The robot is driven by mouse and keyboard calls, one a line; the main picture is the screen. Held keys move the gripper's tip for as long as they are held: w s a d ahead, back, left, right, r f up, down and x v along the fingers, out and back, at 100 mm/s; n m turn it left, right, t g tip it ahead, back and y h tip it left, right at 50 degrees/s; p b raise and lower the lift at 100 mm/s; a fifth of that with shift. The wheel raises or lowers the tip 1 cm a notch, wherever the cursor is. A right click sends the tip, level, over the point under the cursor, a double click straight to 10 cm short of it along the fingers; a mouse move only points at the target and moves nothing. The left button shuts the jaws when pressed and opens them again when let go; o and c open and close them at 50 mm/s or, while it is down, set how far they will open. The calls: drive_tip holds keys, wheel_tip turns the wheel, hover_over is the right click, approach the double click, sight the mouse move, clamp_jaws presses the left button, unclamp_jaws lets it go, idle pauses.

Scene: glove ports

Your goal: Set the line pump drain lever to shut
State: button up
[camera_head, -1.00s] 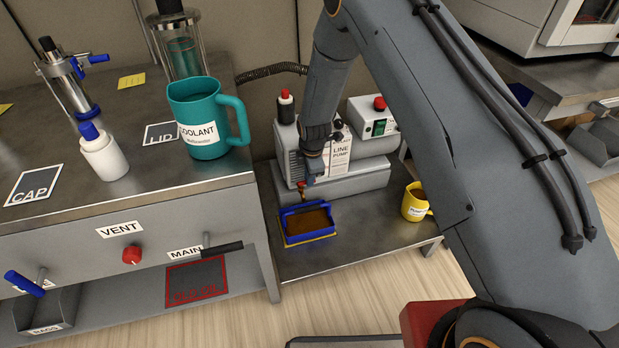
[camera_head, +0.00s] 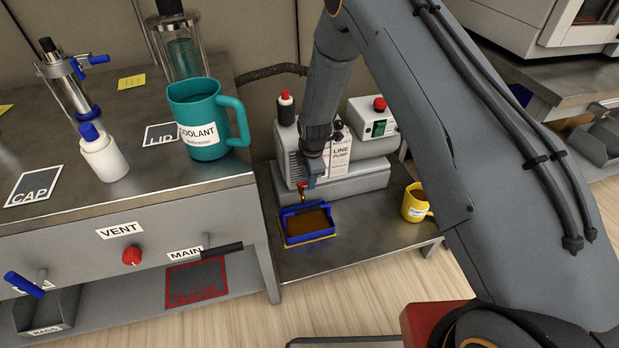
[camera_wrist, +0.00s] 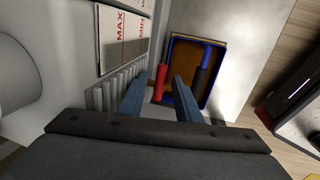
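The line pump (camera_head: 352,172) is a grey machine on the low bench, with a "LINE PUMP" label. Its drain lever (camera_head: 302,185) has a red grip and sits low on the front, above a blue tray (camera_head: 290,232) of brown liquid. In the wrist view the red drain lever (camera_wrist: 160,82) shows between the two blue-grey fingers, nearer the left one. My gripper (camera_wrist: 160,95) is open, with a gap visible on both sides of the lever. In the head view my gripper (camera_head: 312,178) is beside the lever, and my arm hides part of the pump.
A yellow mug (camera_head: 415,205) stands on the low bench to the right of the tray. The pump's switch box (camera_head: 375,122) has a red button. A teal coolant jug (camera_head: 200,115) stands on the higher bench to the left, near its edge.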

wheel_tip(320, 180, up, 8)
drive_tip(key=s, duration=0.1)
drive_tip(key=shift+s+d+f+p, duration=0.2)
drive_tip(key=shift+p, duration=0.2)
drive_tip(key=s+d+r+m+g, duration=0.1)
drive_tip(key=s+d+r+m, duration=0.1)
drive_tip(key=s+r+m, duration=0.65)
drive_tip(key=s+d+r+m, duration=0.1)
drive_tip(key=s+d+r, duration=0.35)
drive_tip(key=r, duration=0.95)
drive_tip(key=s+d+r+m, duration=0.1)
drive_tip(key=s+r+m, duration=0.2)
drive_tip(key=s, duration=0.4)
drive_tip(key=s+d+r+m+g, duration=0.1)
drive_tip(key=s+r+m, duration=0.15)
drive_tip(key=s, duration=0.55)
drive_tip(key=s+d+r+m, duration=0.2)
drive_tip(key=s+r+m, duration=0.15)
drive_tip(key=s, duration=0.35)
drive_tip(key=d+r+m+p, duration=0.3)
drive_tip(key=d+r+p, duration=0.3)
drive_tip(key=p, duration=0.9)
drive_tip(key=shift+d+r+h, duration=0.3)
drive_tip(key=shift+d+r, duration=0.1)
drive_tip(key=shift+d, duration=0.5)
